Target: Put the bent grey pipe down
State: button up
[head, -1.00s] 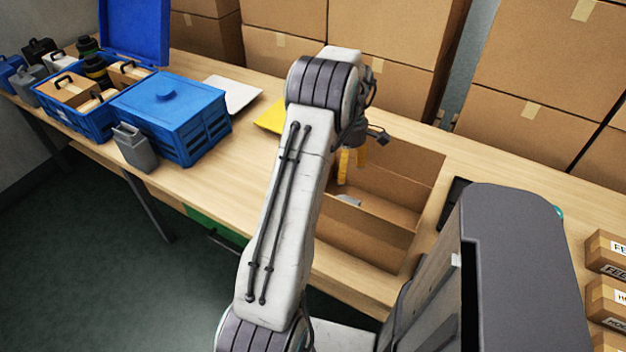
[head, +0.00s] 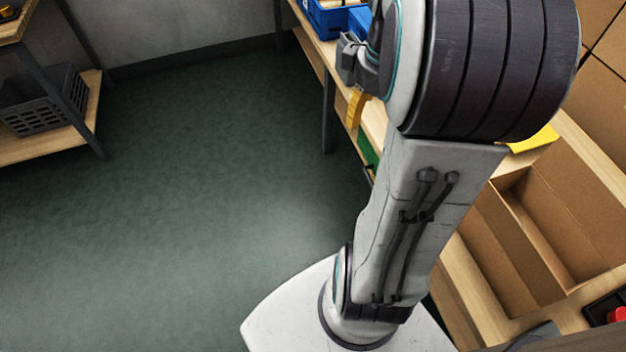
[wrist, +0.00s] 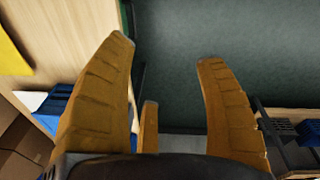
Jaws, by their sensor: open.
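My gripper (wrist: 168,58) is open in the wrist view, its yellow fingers spread with nothing between them. In the head view only a yellow finger of my gripper (head: 355,108) shows, at the table's front edge; my arm hides much of the rest. I cannot make out the bent grey pipe in either current view. The open cardboard box (head: 577,205) stands on the table at the right, away from my gripper. The part of its inside that shows looks empty.
The wooden table (head: 470,290) runs along the right. A blue crate (head: 330,18) stands at its far end and a yellow item (head: 535,140) lies near the box. A shelf with a dark crate (head: 45,100) stands at the left. The green floor between is clear.

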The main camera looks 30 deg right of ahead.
jog(key=s+a+t, duration=0.1)
jog(key=s+a, duration=0.2)
jog(key=a, duration=0.6)
jog(key=s+a+t, duration=0.1)
jog(key=s+a, duration=0.3)
jog(key=a, duration=0.5)
jog(key=shift+a+f+y, duration=0.3)
jog(key=shift+f+y, duration=0.05)
jog(key=shift+y, duration=0.05)
jog(key=shift+r, duration=0.1)
